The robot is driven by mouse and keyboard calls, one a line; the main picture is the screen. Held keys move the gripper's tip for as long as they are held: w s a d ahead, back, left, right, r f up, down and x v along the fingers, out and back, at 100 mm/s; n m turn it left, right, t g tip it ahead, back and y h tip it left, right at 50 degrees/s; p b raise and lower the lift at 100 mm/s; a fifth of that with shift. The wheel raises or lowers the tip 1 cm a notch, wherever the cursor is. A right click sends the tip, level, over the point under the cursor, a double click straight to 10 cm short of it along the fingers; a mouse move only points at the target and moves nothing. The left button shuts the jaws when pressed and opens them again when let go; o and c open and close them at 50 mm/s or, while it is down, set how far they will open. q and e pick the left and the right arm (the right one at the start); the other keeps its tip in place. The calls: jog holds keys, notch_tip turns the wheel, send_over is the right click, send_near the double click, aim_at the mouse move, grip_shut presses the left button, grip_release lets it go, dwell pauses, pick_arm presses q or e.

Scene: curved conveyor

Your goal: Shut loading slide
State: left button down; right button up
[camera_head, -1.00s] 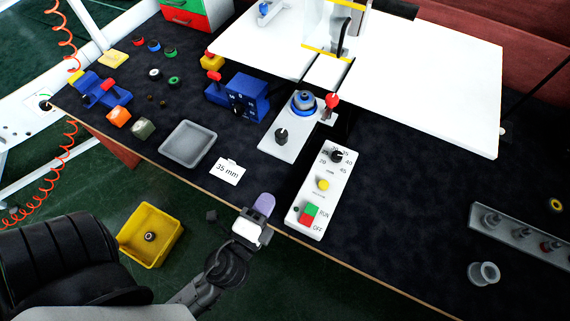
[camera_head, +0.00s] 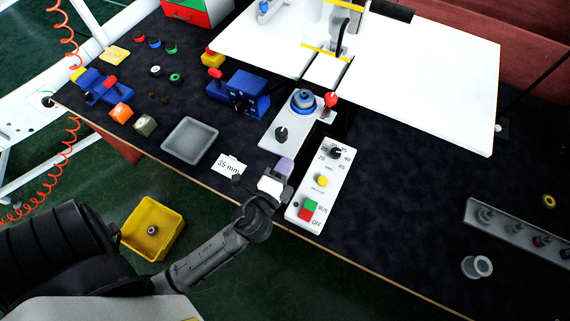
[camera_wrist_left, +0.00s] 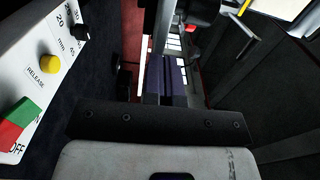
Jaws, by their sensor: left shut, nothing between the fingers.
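A pale plate (camera_head: 268,140) with a black knob (camera_head: 281,134) and a blue round holder (camera_head: 303,101) sticks out from the white machine top; I take it to be the loading slide. A red-knobbed lever (camera_head: 331,99) stands beside the holder. My left gripper (camera_head: 285,166), with purple fingertips, is shut and empty over the bench's front edge, in front of the plate and left of the control panel (camera_head: 305,212). It is apart from the knob. In the left wrist view the fingers (camera_wrist_left: 172,85) point ahead, with the panel's RELEASE and OFF buttons on the left. My right gripper is not in view.
A 35 mm card (camera_head: 229,165) and a grey tray (camera_head: 190,140) lie left of my gripper. A blue device (camera_head: 238,95) stands behind them. A yellow bin (camera_head: 170,232) is below the bench edge. The dark bench right of the panel is largely clear.

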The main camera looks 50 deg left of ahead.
aim_at(293, 153)
pick_arm(q)
jog(key=p+x, duration=0.1)
jog(key=x, duration=0.3)
jog(key=shift+w+a+r, duration=0.1)
jog(key=shift+w+a, duration=0.05)
jog(key=shift+w, duration=0.2)
jog(key=shift+s, duration=0.15)
